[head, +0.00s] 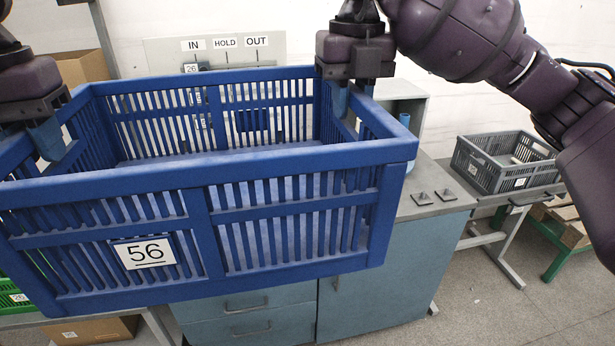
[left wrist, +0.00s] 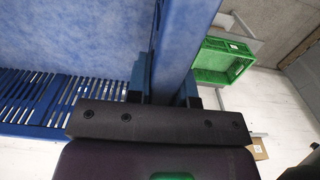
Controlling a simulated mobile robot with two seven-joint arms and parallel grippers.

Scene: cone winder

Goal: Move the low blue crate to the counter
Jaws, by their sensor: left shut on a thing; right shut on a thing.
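The blue crate (head: 290,160), with slatted sides and a label reading 56, is held up in the air, roughly level, in front of and over the counter (head: 435,207). My left gripper (head: 48,138) is shut on its left wall; in the left wrist view the fingers (left wrist: 165,88) straddle the blue rim. My right gripper (head: 352,95) is shut on its right wall near the far corner. The part of the crate's floor that shows looks bare. The counter has a grey top and blue drawers and doors; the crate hides much of its top.
Two small dark square pieces (head: 434,196) lie on the counter's right end. A grey crate (head: 500,165) stands on a table at the right. A board with IN, HOLD and OUT labels (head: 225,44) stands behind. A green crate (left wrist: 222,62) is at the left. Cardboard boxes (head: 90,330) sit low.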

